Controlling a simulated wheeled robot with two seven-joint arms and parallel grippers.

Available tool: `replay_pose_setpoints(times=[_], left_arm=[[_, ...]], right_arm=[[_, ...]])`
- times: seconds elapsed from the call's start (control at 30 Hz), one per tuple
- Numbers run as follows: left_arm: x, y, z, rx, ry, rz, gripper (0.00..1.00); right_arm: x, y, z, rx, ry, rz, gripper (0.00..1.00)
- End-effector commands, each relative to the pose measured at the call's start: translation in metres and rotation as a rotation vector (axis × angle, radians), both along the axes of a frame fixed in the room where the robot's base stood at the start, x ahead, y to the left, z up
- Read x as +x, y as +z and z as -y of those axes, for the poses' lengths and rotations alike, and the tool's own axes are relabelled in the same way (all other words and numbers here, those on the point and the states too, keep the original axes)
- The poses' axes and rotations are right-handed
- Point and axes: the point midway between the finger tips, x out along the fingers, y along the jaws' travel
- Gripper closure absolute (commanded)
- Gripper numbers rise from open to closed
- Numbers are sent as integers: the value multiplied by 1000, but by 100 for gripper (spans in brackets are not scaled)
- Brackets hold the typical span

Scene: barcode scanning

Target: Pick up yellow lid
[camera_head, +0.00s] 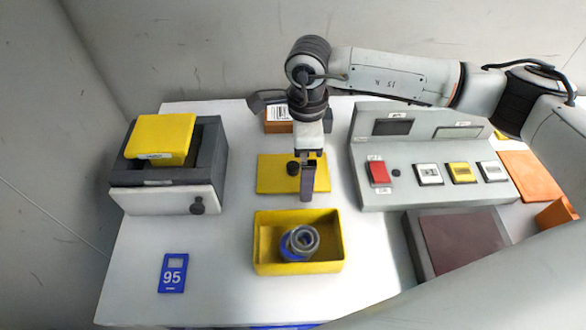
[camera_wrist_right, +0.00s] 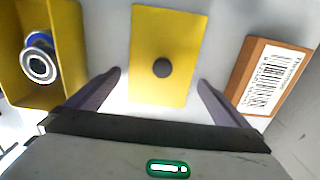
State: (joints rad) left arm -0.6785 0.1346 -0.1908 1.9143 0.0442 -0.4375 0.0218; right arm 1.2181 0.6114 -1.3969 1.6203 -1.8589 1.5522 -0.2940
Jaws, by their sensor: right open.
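The yellow lid (camera_head: 272,174) is a flat yellow plate with a dark round knob. It lies on the white table behind the open yellow box. In the right wrist view the lid (camera_wrist_right: 181,35) is ahead, with its knob between the fingers. My right gripper (camera_head: 307,185) hangs pointing down over the lid's right part and hides some of it in the head view. In the right wrist view the gripper (camera_wrist_right: 160,85) is open with nothing between its fingers. I cannot tell its exact height above the lid. My left gripper is not in view.
The yellow box (camera_head: 262,262) holds a blue and grey ring-shaped part (camera_head: 300,242). A barcoded orange box (camera_head: 278,119) stands behind the lid. A grey button panel (camera_head: 372,150) is to the right. A drawer unit (camera_head: 165,201) and a blue 95 tag (camera_head: 173,273) are left.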

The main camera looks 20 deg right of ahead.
Motion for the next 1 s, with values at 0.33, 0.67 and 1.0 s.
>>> replay_pose_setpoints(times=[0.33, 0.67, 1.0], left_arm=[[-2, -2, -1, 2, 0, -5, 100], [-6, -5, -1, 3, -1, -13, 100], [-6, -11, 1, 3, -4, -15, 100]], right_arm=[[0, 0, 0, 0, 0, 0, 40], [1, 8, 0, 2, -1, 4, 41], [2, 72, 0, 1, -1, 6, 41]])
